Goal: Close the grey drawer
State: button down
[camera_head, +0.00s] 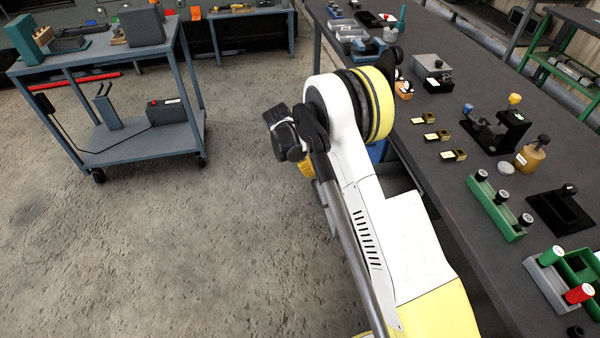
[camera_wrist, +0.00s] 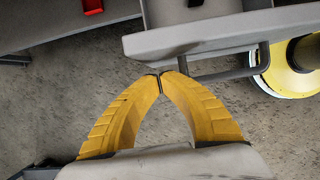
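The grey drawer (camera_wrist: 225,32) fills the upper right of the wrist view. Its front panel and a dark bar handle (camera_wrist: 225,73) show, and part of its inside is visible behind the panel, so it stands open. My gripper (camera_wrist: 160,76) has two yellow fingers with their tips together and nothing between them. The tips are just by the lower edge of the drawer front, near the handle's left end; I cannot tell if they touch. In the head view my arm hides most of the drawer, and only a bit of yellow finger (camera_head: 306,169) shows.
A dark workbench (camera_head: 440,185) with several fixtures runs along the right. A grey cart (camera_head: 130,150) stands at the left on open concrete floor. A red object (camera_wrist: 92,6) lies on a grey surface at the wrist view's upper left.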

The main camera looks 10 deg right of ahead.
jog(key=shift+d, duration=0.45)
jog(key=w+d, duration=0.1)
jog(key=d, duration=2.3)
jog(key=shift+w+d, duration=0.2)
jog(key=shift+d, duration=0.05)
